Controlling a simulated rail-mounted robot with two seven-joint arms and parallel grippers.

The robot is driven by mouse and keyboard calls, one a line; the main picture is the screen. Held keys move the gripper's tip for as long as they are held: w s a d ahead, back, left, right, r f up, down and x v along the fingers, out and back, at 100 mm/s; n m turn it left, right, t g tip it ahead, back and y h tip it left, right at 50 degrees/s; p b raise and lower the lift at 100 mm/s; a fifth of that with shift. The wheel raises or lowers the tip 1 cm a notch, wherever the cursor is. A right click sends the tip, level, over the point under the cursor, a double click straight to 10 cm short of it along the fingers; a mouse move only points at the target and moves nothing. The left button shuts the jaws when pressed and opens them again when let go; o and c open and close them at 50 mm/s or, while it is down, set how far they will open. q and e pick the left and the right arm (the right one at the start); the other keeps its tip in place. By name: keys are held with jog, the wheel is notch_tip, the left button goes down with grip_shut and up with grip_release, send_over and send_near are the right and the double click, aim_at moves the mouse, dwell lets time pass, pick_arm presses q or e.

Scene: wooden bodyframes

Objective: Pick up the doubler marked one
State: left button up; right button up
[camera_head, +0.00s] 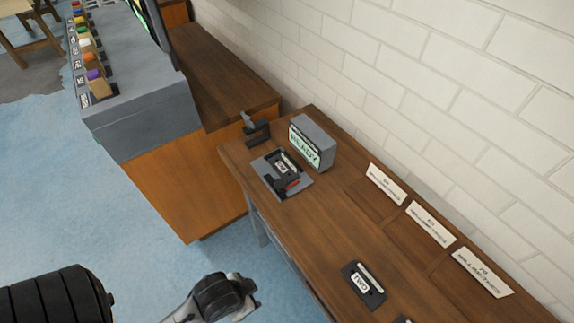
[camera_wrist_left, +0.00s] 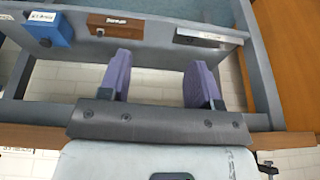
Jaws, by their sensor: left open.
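A dark doubler (camera_head: 361,284) with a white label that seems to read TWO lies flat near the front of the brown table. Another dark plate (camera_head: 402,320) is cut off at the bottom edge of the head view. A dark piece with a small white label (camera_head: 281,168) sits on a grey fixture (camera_head: 294,189); its label is too small to read surely. In the left wrist view my left gripper (camera_wrist_left: 160,64) has its two purple fingers apart with nothing between them. The head view does not show its fingers. My right gripper is not in view.
A grey box with a READY screen (camera_head: 318,142) stands behind the fixture, beside a black bracket (camera_head: 256,130). White label plates (camera_head: 429,224) line the wall side. The left wrist view shows a blue box (camera_wrist_left: 50,28) and a brown box (camera_wrist_left: 115,24) on a grey frame.

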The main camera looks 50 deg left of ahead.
pick_arm(q)
jog(key=shift+d, duration=0.1)
jog(key=c, duration=0.3)
jog(key=shift+a, duration=0.2)
jog(key=shift+c, duration=0.6)
